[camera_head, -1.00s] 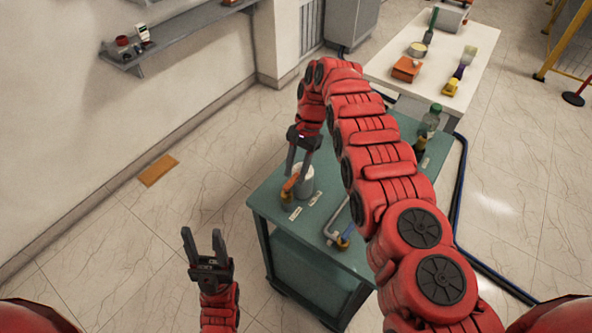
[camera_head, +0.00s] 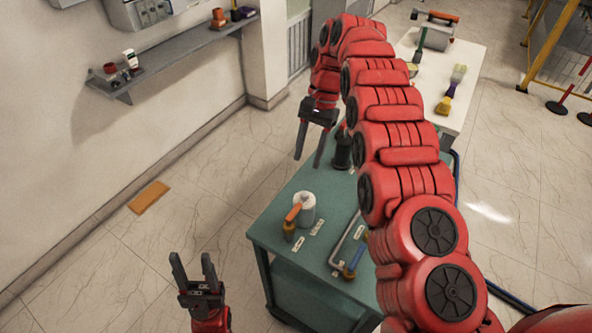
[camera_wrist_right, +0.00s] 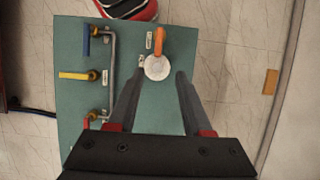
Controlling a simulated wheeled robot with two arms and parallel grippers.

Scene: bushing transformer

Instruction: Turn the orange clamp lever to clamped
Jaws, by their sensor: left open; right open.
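The orange clamp lever (camera_head: 293,212) sits on a brass-coloured base beside a white cylinder (camera_head: 305,207) on the green table (camera_head: 283,246). In the right wrist view the lever (camera_wrist_right: 159,40) stands just beyond the round white top of the cylinder (camera_wrist_right: 157,67). My right gripper (camera_head: 308,160) is open and empty, above and behind the lever in the head view. In the wrist view its fingers (camera_wrist_right: 158,80) point toward the cylinder, apart from the lever. My left gripper (camera_head: 192,262) is open and empty, left of the table.
A grey pipe with blue, yellow and red handles (camera_wrist_right: 110,70) runs along the table. A white table (camera_head: 470,75) is at the back. Small labels lie near the lever.

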